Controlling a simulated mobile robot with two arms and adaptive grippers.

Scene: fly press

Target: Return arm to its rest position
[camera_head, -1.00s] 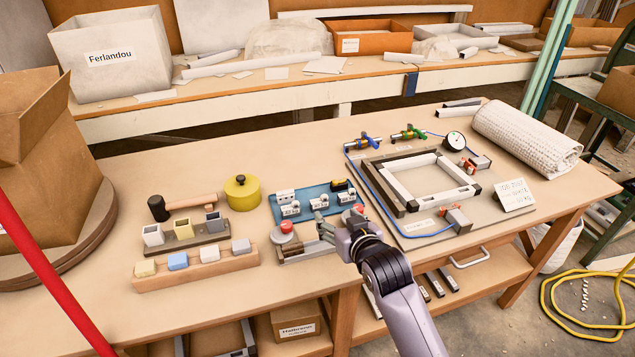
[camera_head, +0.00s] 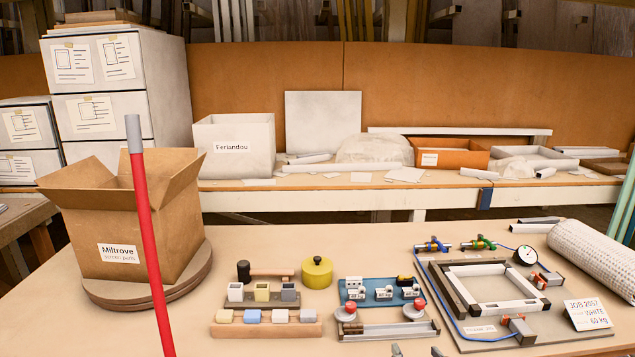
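Only two grey fingertips of my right gripper (camera_head: 416,351) show, at the bottom edge of the head view. They are apart with nothing seen between them; the rest of the gripper and arm is below the picture. They are just in front of a fixture (camera_head: 386,331) with a metal bar, clear of it as far as I can see. Red knobs stand at its left (camera_head: 345,314) and right (camera_head: 414,310) ends. My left gripper is out of the picture.
A frame jig (camera_head: 459,338) with clamps and a gauge lies at right. A wooden block tray (camera_head: 230,329), yellow pot (camera_head: 317,272) and mallet (camera_head: 267,272) are left of centre. A cardboard box (camera_head: 118,232) and red pole (camera_head: 150,255) stand at left. The front left tabletop is clear.

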